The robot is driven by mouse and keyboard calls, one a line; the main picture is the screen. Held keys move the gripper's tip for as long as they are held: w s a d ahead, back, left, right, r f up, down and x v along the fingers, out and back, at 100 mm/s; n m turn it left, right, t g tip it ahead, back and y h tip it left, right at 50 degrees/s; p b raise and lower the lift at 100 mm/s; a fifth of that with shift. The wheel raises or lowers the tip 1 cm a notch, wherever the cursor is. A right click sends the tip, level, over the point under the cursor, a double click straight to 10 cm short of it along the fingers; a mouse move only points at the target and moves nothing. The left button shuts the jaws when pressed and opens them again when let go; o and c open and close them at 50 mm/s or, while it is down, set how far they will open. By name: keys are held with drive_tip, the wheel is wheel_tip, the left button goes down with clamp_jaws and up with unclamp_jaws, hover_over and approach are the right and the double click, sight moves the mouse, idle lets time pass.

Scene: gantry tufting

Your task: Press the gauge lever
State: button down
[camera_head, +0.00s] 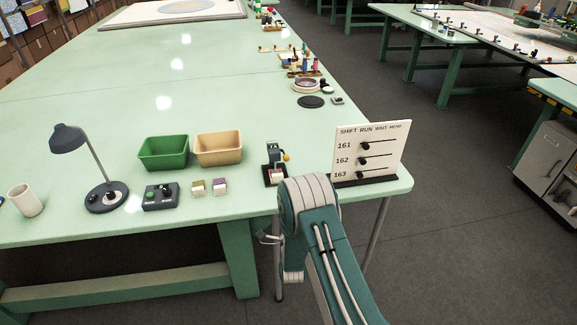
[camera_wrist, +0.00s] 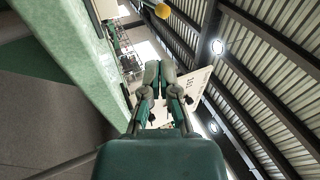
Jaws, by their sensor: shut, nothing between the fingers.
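The gauge (camera_head: 273,168) is a small dark and grey device on a dark base near the front edge of the green table. Its lever ends in a yellow ball (camera_head: 286,157) on the right side. A yellow ball also shows at the top of the wrist view (camera_wrist: 162,10), ahead of my fingers and apart from them. My gripper (camera_wrist: 159,72) is shut and empty, with its fingertips together. In the head view my arm stands in front of the table edge, just right of the gauge, and mostly hides the gripper.
A white sign board (camera_head: 369,150) with black knobs stands right of the gauge; it shows behind my fingers in the wrist view. Left of the gauge are two small blocks, a control box (camera_head: 160,196), green (camera_head: 164,152) and tan (camera_head: 218,149) bins and a lamp (camera_head: 107,196). The table's middle is clear.

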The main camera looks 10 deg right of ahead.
drive_tip(key=shift+s+f+t, duration=0.3)
drive_tip(key=shift+s+f, duration=0.15)
drive_tip(key=shift+f, duration=0.1)
drive_tip(key=x, duration=1.4)
drive_tip(key=shift+w+a, duration=0.1)
drive_tip(key=shift+a, duration=0.05)
drive_tip(key=shift+r, duration=0.3)
